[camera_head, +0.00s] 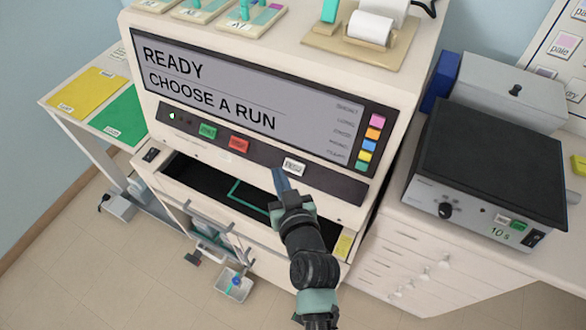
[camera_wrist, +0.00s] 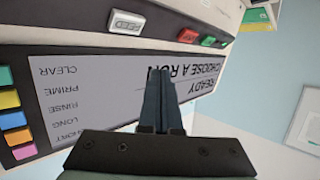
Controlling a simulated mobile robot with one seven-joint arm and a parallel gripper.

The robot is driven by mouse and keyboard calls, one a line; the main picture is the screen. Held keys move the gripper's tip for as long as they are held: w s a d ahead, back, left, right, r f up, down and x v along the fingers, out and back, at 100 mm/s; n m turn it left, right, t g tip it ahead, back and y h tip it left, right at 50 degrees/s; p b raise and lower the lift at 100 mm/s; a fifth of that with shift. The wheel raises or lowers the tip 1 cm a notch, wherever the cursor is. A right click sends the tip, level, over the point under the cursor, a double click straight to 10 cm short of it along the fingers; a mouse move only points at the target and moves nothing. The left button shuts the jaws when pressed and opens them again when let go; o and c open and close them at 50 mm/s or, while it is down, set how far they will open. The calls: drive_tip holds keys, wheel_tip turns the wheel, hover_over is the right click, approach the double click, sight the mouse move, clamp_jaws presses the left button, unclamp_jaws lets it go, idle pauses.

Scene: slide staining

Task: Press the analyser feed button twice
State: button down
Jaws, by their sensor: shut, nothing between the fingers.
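The analyser (camera_head: 200,150) is a large cream cabinet whose display (camera_head: 225,90) reads READY, CHOOSE A RUN. The feed button (camera_head: 294,166) is a small white key on the dark strip below the display. It also shows upside down in the wrist view (camera_wrist: 125,21), labelled FEED. My gripper (camera_head: 280,172) is shut and empty, its tips just below and left of the feed button in the head view. In the wrist view the fingertips (camera_wrist: 160,72) overlap the display, below and right of the button in the picture. No contact with the button shows.
A green button (camera_head: 207,131) and a red button (camera_head: 239,144) sit left on the same strip. Coloured keys (camera_head: 370,135) line the display's right side. An open dark tray bay (camera_head: 205,185) lies below. A black-topped device (camera_head: 490,160) stands at right.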

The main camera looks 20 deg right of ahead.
sight(288, 163)
drive_tip(key=shift+w+d+f+b, duration=0.5)
drive_tip(key=shift+d+f+b, duration=0.1)
drive_tip(key=shift+f+b, duration=0.3)
drive_tip(key=shift+w+d+f+b, duration=0.45)
drive_tip(key=shift+d+f+b, duration=0.25)
drive_tip(key=shift+b, duration=0.3)
drive_tip(key=shift+w+d+f+b, duration=0.55)
drive_tip(key=shift+f+b, duration=0.3)
drive_tip(key=shift+b, duration=0.1)
drive_tip(key=shift+w+d+f+b, duration=0.15)
drive_tip(key=shift+d+f+b, duration=0.15)
drive_tip(key=shift+b, duration=0.3)
drive_tip(key=shift+w+d+f+b, duration=0.1)
drive_tip(key=shift+d+f+b, duration=0.1)
drive_tip(key=shift+b, duration=0.25)
drive_tip(key=shift+a, duration=0.1)
idle(0.5)
drive_tip(key=shift+s+a+r+p, duration=0.3)
drive_tip(key=shift+a+r+p, duration=0.1)
drive_tip(key=shift+r+p, duration=0.2)
